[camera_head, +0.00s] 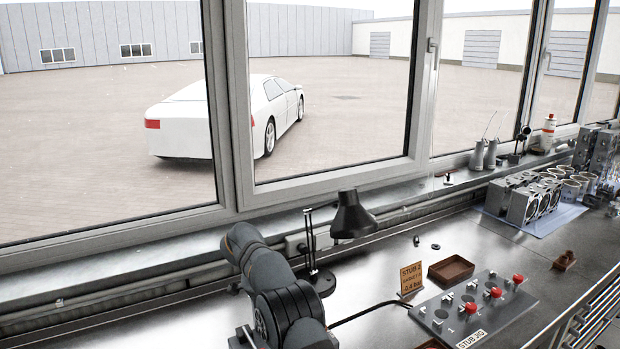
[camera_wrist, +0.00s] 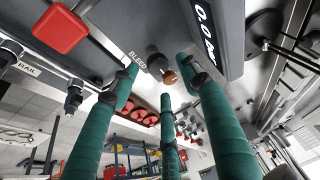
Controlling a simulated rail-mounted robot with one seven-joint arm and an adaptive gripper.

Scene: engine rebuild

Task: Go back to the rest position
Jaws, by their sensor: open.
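My gripper (camera_wrist: 160,78) shows in the wrist view with its teal fingers spread apart; it is open. A small knob with a copper-coloured end (camera_wrist: 158,64) shows between the fingertips, beside the word BLEED on a grey panel (camera_wrist: 115,28). I cannot tell whether any finger touches it. In the head view my dark arm (camera_head: 275,290) reaches up at the bottom centre, over the bench; my gripper is out of that picture.
A control panel (camera_head: 437,322) with red knobs lies right of my arm. Near it are a STUB 2 sign (camera_head: 411,280), a brown tray (camera_head: 450,269) and a black lamp (camera_head: 352,217). Engine parts (camera_head: 530,204) stand at the far right. The bench between is mostly clear.

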